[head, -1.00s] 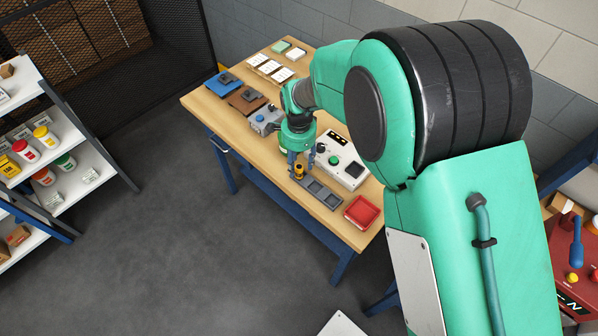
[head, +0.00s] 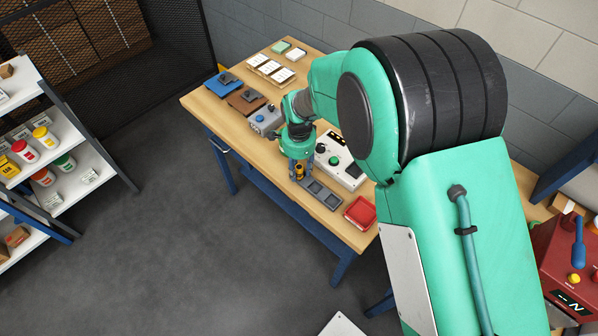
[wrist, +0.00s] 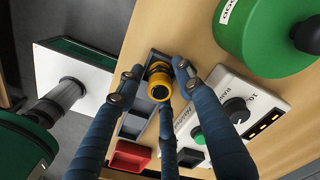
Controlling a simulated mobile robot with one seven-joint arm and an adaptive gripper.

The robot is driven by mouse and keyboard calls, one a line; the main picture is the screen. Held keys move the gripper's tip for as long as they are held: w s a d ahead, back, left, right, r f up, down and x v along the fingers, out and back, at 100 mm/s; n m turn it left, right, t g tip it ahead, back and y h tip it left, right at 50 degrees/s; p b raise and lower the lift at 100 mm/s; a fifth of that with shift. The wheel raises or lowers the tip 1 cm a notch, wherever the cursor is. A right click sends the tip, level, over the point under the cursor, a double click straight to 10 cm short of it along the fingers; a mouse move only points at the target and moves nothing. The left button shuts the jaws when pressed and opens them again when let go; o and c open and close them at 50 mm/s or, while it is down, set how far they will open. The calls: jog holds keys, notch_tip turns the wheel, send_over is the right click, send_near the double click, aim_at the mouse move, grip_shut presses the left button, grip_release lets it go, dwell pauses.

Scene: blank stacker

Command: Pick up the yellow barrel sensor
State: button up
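The yellow barrel sensor (wrist: 160,85) stands upright at one end of a grey compartment tray (wrist: 132,124). It has a dark round opening on top. In the head view the sensor (head: 299,172) shows between my fingers, at the tray's far end (head: 322,195). My three-fingered gripper (wrist: 158,82) is open around the sensor, with blue-grey fingers on its left, right and lower side. Small gaps seem to show beside it, though contact at the lower finger is hard to judge. In the head view my gripper (head: 301,168) is low over the table.
A white control box (head: 341,163) with a green button stands close to the right. A red tray (head: 360,212) lies near the tray's other end. A grey box with a blue knob (head: 266,119) and flat blue and brown pieces sit farther back on the wooden table (head: 221,108).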

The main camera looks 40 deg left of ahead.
aim_at(299, 167)
grip_shut()
jog(key=shift+r, duration=0.1)
jog(key=shift+r, duration=0.35)
notch_tip(299, 167, up, 3)
jog(key=shift+p, duration=0.3)
jog(key=s+d+r, duration=0.1)
jog(key=s+d, duration=0.8)
jog(key=d, duration=0.4)
jog(key=shift+d+p, duration=0.15)
jog(key=shift+p, duration=0.3)
